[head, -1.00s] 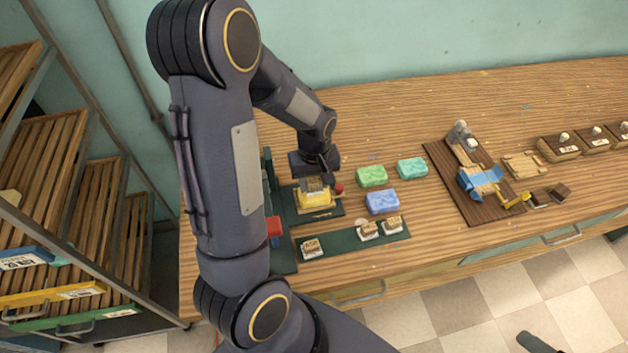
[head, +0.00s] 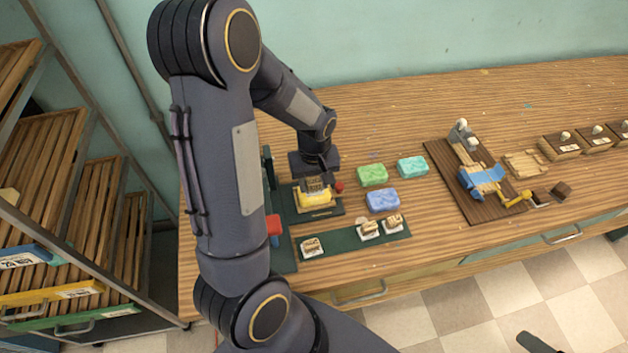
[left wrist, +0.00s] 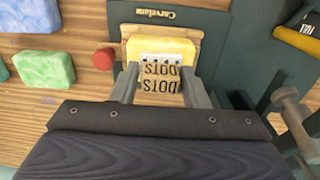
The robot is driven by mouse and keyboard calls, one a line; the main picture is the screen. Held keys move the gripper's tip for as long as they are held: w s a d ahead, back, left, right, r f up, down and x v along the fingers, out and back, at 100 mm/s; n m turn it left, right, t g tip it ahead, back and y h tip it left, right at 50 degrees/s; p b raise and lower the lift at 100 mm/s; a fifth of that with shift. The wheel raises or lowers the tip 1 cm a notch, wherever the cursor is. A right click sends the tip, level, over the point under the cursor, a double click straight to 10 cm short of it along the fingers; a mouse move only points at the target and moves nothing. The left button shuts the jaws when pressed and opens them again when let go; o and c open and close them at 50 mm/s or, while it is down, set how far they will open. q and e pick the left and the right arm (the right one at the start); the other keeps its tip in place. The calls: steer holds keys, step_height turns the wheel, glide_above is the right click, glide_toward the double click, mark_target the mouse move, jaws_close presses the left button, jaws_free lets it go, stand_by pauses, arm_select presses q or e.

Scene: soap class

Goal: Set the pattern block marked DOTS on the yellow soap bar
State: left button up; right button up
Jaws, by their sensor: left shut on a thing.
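The yellow soap bar (head: 315,202) sits in a wooden holder on a dark green base; its yellow top also shows in the left wrist view (left wrist: 162,49). My left gripper (left wrist: 157,84) is shut on the DOTS pattern block (left wrist: 160,83), a small wooden block with dark DOTS lettering. The block is at the near part of the soap bar's top in the left wrist view. I cannot tell whether it touches the soap. In the head view the block (head: 315,184) shows just under the left gripper (head: 316,180).
Green (head: 372,176), teal (head: 412,167) and blue (head: 382,200) soap bars lie right of the base. Several other pattern blocks (head: 368,228) stand on a green strip in front. A red knob (left wrist: 104,59) is close beside the holder. A dark wooden board (head: 462,206) lies further right.

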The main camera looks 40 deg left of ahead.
arm_select(q)
steer(key=shift+f, duration=0.3)
steer(key=o, duration=1)
steer(key=shift+b, duration=0.3)
steer(key=o, duration=0.5)
steer(key=shift+f, duration=0.2)
steer(key=shift+c, duration=0.2)
steer(key=shift+r, duration=0.1)
steer(key=shift+r+p, duration=1.05)
steer(key=shift+r, duration=0.3)
steer(key=shift+r+p, duration=1.5)
steer(key=shift+r, duration=0.35)
